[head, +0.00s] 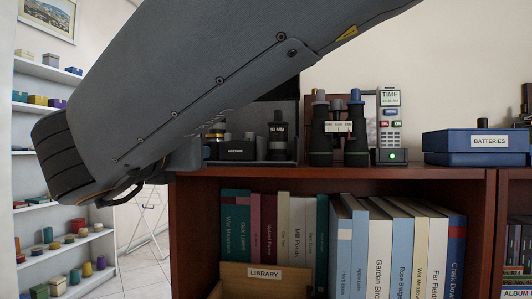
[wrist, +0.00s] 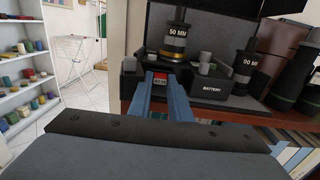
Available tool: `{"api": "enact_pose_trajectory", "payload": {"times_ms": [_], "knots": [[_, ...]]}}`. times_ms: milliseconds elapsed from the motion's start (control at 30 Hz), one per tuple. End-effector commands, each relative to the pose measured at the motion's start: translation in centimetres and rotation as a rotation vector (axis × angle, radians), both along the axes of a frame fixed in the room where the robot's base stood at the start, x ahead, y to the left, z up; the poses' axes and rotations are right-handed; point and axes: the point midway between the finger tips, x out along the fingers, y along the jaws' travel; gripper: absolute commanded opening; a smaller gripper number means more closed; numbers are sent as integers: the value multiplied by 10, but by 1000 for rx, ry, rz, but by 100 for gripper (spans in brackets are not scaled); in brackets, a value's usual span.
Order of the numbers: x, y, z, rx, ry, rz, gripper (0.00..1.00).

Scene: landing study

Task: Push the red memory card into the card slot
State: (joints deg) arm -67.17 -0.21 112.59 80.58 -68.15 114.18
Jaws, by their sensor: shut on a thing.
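My gripper (wrist: 160,84), with two blue fingers, is shut on the small red memory card (wrist: 160,75) in the wrist view. The card has a pale label on its near side and sits between the fingertips, at the front left of a dark open case (wrist: 210,97). Whether it touches the case cannot be told. The case also shows in the head view (head: 285,160), where my arm covers its left part and hides the card. I cannot make out the card slot in either view.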

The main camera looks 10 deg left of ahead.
Motion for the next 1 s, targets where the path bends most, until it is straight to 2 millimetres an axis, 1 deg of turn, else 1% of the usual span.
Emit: {"api": "enact_pose_trajectory", "payload": {"times_ms": [533, 567, 600, 667, 700, 1000], "knots": [[2, 0, 0, 1, 0, -1, 0], [2, 0, 0, 1, 0, -1, 19], [2, 0, 0, 0, 0, -1, 26], [2, 0, 0, 0, 0, -1, 36], [1, 0, 0, 0, 0, -1, 40], [-1, 0, 0, 0, 0, 0, 40]]}}
